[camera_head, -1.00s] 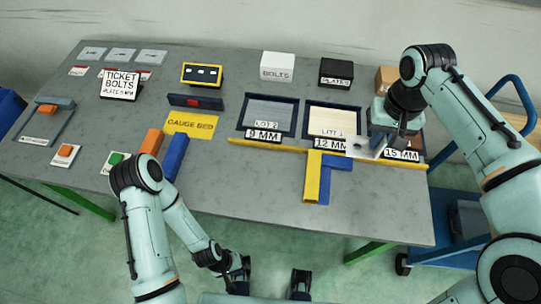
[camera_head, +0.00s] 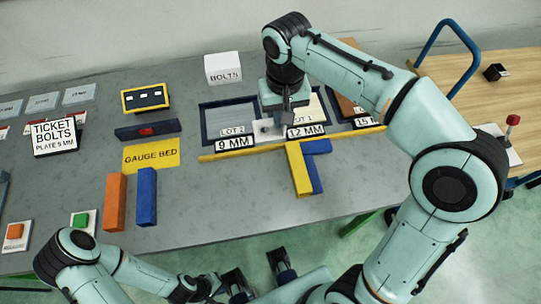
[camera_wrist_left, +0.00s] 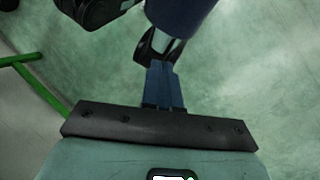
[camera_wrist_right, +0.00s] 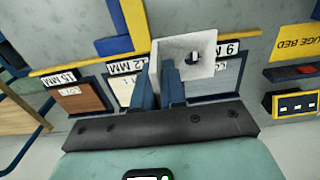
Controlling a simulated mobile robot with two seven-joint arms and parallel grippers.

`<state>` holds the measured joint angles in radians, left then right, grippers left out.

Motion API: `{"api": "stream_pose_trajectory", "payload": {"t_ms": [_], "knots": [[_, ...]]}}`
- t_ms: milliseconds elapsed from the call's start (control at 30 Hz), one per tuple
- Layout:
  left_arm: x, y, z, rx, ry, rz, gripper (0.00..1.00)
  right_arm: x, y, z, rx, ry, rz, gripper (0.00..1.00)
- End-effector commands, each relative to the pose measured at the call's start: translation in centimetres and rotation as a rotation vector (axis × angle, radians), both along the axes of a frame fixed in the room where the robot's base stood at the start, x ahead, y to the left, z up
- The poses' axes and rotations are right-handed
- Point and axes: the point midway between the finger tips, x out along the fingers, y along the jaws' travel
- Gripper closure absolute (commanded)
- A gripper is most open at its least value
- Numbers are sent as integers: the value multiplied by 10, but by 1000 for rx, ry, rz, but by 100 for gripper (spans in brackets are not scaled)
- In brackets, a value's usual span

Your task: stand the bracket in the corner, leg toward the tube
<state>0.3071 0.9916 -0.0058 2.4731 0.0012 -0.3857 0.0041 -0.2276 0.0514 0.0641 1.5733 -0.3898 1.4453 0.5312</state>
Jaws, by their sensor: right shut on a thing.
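The pale grey bracket (camera_head: 266,131), with a round hole in one plate, is in my right gripper (camera_head: 287,112). In the right wrist view the bracket (camera_wrist_right: 197,50) sits at the fingertips (camera_wrist_right: 157,72), its holed plate facing up toward the camera. It is over the long yellow rail (camera_head: 235,153), near the 9 mm and 12 mm labels; I cannot tell whether it touches anything. A short yellow bar (camera_head: 299,168) meets that rail and forms a corner. A blue T- or L-shaped piece, perhaps the tube (camera_head: 315,172), lies along it. My left gripper (camera_wrist_left: 163,85) is shut and empty, low before the bench.
Behind the rail are the lot 2 tray (camera_head: 228,122) and lot 1 tray, partly hidden by my right arm. An orange block (camera_head: 115,200) and a blue block (camera_head: 147,196) stand left, near the yellow gauge bed (camera_head: 151,155). Bare bench lies between.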

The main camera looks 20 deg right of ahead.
Motion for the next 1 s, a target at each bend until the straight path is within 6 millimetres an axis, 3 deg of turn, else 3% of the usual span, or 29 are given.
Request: {"api": "stream_pose_trajectory", "payload": {"t_ms": [100, 400, 1000], "knots": [[-3, 0, -10, 0, 3, 0, 100, -1, -1, -36, -1, 5, -1, 100], [1, 0, -21, 3, -15, 4, 100, 0, 0, -109, -1, 3, 0, 100], [6, 0, -29, 5, -32, 8, 100, 0, 0, -172, -1, 0, 0, 100]]}}
